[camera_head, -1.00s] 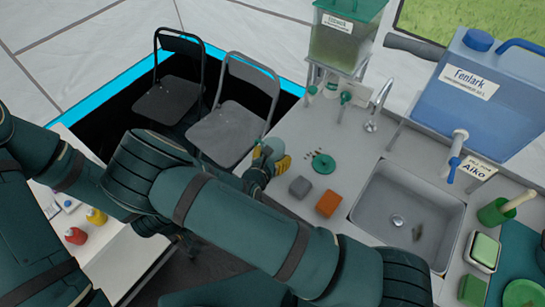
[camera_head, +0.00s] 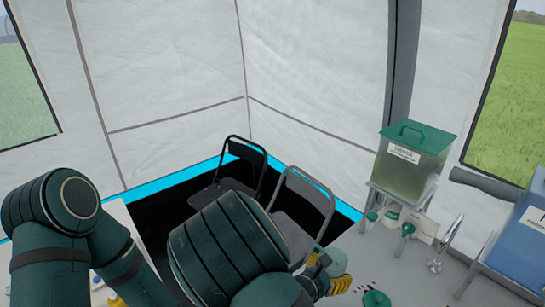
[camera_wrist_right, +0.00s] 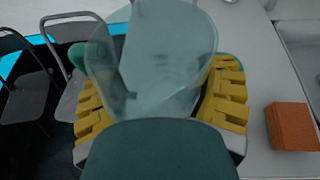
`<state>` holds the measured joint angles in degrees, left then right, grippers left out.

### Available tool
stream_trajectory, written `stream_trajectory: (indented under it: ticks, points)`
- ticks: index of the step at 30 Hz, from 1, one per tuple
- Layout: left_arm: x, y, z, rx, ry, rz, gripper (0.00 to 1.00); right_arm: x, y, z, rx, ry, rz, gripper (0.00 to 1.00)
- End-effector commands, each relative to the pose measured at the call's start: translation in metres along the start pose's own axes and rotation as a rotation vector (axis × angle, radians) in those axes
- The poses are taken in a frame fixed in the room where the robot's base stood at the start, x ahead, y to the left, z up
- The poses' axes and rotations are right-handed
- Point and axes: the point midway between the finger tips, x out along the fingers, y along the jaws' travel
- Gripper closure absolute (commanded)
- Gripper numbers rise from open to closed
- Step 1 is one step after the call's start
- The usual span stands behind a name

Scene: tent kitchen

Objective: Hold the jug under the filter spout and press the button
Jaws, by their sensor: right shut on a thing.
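The translucent jug (camera_wrist_right: 160,60) is between the yellow fingers of my right gripper (camera_wrist_right: 160,112) in the right wrist view. In the head view, my right gripper (camera_head: 325,272) is shut on the jug (camera_head: 338,260), near the counter's left edge. The filter (camera_head: 412,165) is a cloudy tank with a green lid and a label, on a metal stand to the upper right of the jug. Green-topped fittings (camera_head: 407,230) show below it; I cannot tell which is the button. The jug is apart from them. My left gripper is not visible.
A round green lid (camera_head: 376,299) lies on the counter (camera_head: 425,285). A faucet (camera_head: 452,232) and blue water container (camera_head: 520,240) stand farther right. Two folding chairs (camera_head: 303,205) are behind my right arm. An orange block (camera_wrist_right: 292,126) lies right of the jug in the wrist view.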

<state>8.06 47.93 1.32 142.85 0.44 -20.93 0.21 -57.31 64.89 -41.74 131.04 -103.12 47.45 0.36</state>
Motion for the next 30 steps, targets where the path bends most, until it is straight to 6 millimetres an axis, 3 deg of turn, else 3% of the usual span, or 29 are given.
stream_trajectory:
  ticks: [1,7,25,26,28,29,30]
  points:
    - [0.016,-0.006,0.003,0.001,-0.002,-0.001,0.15,0.006,-0.003,-0.01,0.009,0.001,-0.016,0.69]
    - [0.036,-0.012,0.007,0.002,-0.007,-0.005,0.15,0.012,-0.012,-0.018,0.028,0.007,-0.067,0.69]
    - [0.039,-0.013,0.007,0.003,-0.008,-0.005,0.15,0.013,-0.017,-0.019,0.034,0.015,-0.087,0.69]
    - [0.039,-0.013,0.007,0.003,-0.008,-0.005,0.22,0.013,-0.016,-0.019,0.035,0.014,-0.086,0.69]
    - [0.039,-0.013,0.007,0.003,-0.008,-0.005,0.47,0.013,-0.016,-0.019,0.034,0.012,-0.084,0.69]
    - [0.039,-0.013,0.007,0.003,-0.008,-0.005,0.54,0.013,-0.016,-0.018,0.034,0.01,-0.083,0.69]
    - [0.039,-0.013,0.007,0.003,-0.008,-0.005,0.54,0.013,-0.015,-0.018,0.033,0.009,-0.083,0.69]
